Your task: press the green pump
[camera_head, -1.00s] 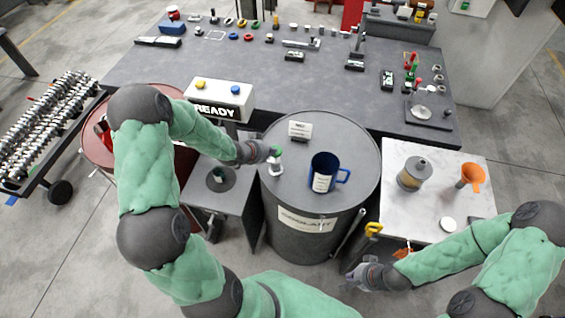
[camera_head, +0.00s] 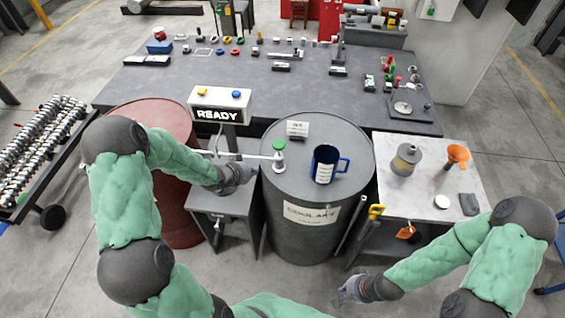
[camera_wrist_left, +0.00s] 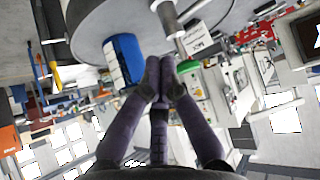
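The green pump (camera_head: 279,145) stands on top of the grey coolant drum (camera_head: 340,150), near its left edge. It has a green cap, a pale stem and a thin spout pointing left. My left gripper (camera_head: 248,178) is beside the drum's left rim, left of and below the pump cap, apart from it in the head view. In the left wrist view its two fingers (camera_wrist_left: 160,72) come together with nothing seen between them; a green part (camera_wrist_left: 187,66) shows just beyond them. My right gripper (camera_head: 346,291) is low, in front of the white table; its fingers are too small to judge.
A blue mug (camera_head: 324,165) and a small label card (camera_head: 297,129) stand on the drum. A white table (camera_head: 430,205) with a canister (camera_head: 405,160) and orange funnel (camera_head: 457,155) is right.

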